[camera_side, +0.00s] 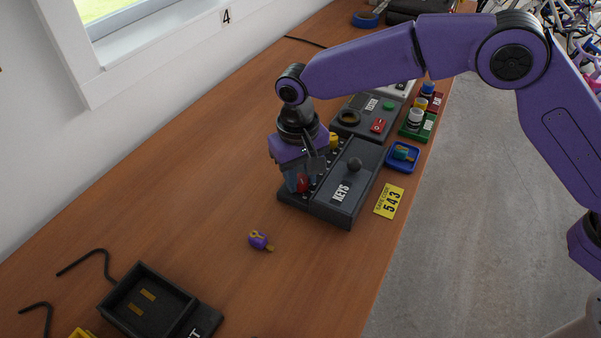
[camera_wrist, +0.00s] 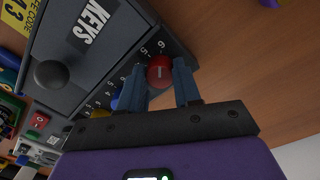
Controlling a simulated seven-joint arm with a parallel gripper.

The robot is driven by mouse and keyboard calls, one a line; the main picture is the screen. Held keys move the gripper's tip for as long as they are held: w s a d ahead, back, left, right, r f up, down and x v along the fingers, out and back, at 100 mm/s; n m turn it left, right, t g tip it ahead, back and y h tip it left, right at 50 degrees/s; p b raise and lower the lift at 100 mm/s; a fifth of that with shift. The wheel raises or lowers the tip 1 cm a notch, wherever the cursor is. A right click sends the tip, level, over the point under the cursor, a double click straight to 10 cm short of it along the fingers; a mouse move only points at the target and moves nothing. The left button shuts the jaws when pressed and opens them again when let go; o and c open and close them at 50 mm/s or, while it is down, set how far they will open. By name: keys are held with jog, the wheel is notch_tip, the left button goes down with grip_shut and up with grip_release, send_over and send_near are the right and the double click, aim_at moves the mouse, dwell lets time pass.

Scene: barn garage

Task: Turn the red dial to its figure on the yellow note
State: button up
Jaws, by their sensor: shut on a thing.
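The red dial (camera_wrist: 160,72) sits on a dark box marked KEYS, with a pale pointer line on its face. White figures, among them a 6 and a 5, are printed around it. My gripper (camera_wrist: 160,84) is shut on the red dial, one blue finger on each side. In the side view my gripper (camera_side: 297,180) reaches down over the box's left end, and a bit of the red dial (camera_side: 302,184) shows between the fingers.
The KEYS box (camera_side: 331,208) has a round black lid knob (camera_side: 355,164). A yellow dial (camera_side: 333,140) and a blue dial (camera_wrist: 115,100) stand in line with the red one. A purple and yellow piece (camera_side: 259,240) lies on clear wood. A blue tray (camera_side: 416,163) stands near.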

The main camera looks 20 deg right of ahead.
aim_at(301, 181)
jog(key=n, duration=0.4)
jog(key=shift+n, duration=2.2)
jog(key=shift+r, duration=0.1)
jog(key=o, duration=1.1)
jog(key=shift+c, duration=0.2)
notch_tip(301, 181, up, 17)
jog(key=shift+s+r, duration=0.2)
jog(key=shift+s, duration=0.05)
